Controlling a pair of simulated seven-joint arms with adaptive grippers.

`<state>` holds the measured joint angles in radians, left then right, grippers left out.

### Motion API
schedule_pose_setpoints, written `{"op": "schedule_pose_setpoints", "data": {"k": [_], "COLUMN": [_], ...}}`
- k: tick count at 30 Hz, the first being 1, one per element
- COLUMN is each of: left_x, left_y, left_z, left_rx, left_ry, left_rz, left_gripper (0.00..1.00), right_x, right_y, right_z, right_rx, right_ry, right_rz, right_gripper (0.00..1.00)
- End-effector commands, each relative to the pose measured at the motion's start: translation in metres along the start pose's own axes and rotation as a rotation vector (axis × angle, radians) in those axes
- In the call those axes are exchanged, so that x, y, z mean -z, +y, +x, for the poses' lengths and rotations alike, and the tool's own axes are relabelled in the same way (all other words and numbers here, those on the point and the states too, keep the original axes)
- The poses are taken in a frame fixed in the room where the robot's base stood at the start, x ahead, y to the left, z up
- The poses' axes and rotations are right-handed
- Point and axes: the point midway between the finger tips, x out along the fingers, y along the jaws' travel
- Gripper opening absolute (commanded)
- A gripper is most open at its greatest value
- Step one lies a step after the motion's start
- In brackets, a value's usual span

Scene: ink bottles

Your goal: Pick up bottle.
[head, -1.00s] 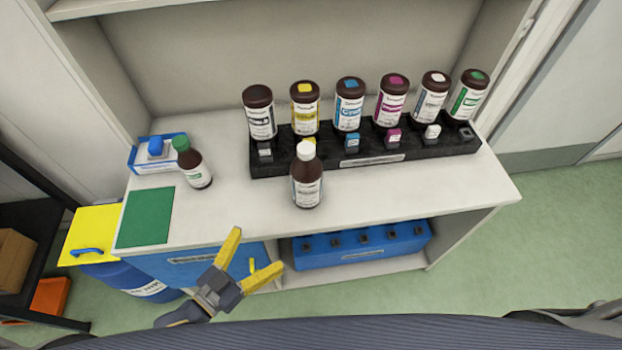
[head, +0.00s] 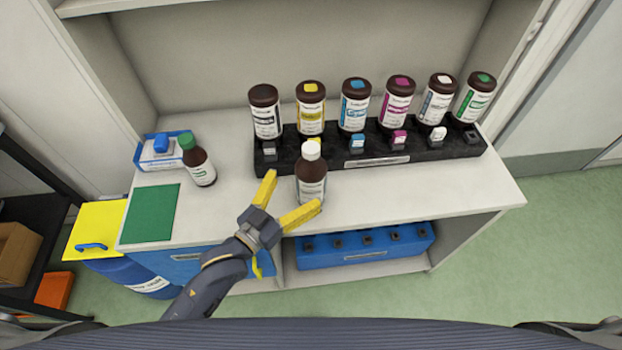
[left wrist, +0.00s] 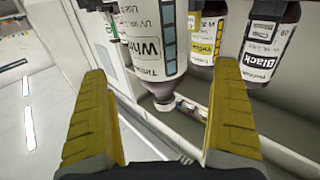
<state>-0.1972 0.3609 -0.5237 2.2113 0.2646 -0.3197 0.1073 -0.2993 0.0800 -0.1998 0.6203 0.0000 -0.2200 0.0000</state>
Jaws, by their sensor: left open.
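A brown bottle with a white cap and white label (head: 311,176) stands upright on the shelf top, in front of the black rack. My left gripper (head: 294,196) is open, with yellow fingers, at the shelf's front edge just left of and in front of this bottle. In the left wrist view the bottle, its label reading "White" (left wrist: 150,40), appears upside down beyond and between the open fingers (left wrist: 160,120). Nothing is between the fingertips. A second brown bottle with a green cap (head: 199,163) stands to the left. My right gripper is not in view.
A black rack (head: 420,152) holds several inverted ink bottles along the back. A green mat (head: 152,213) and a blue-and-white box (head: 160,158) lie at the left. Blue bins sit below the shelf top. The top right of the white-capped bottle is clear.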

Motion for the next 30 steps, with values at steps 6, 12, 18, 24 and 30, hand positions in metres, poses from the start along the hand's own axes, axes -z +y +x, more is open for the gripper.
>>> {"op": "schedule_pose_setpoints", "data": {"k": [6,12,18,24,30], "left_x": [0.000,0.001,0.002,0.001,0.001], "left_y": [0.000,0.000,0.000,0.000,0.000], "left_z": [0.014,0.026,0.051,0.066,0.068], "left_rx": [0.000,0.001,0.000,0.000,0.000], "left_ry": [0.000,0.001,0.001,0.000,-0.001], "left_rz": [0.000,0.001,0.001,0.001,0.001], "left_gripper": [0.97,0.97,0.97,0.97,0.97], "right_x": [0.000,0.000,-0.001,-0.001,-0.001], "right_y": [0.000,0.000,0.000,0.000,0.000], "right_z": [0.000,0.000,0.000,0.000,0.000], "right_rx": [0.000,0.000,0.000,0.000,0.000], "right_ry": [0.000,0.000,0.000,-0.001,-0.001], "right_rz": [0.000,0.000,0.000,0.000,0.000], "right_gripper": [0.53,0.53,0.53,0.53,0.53]}}
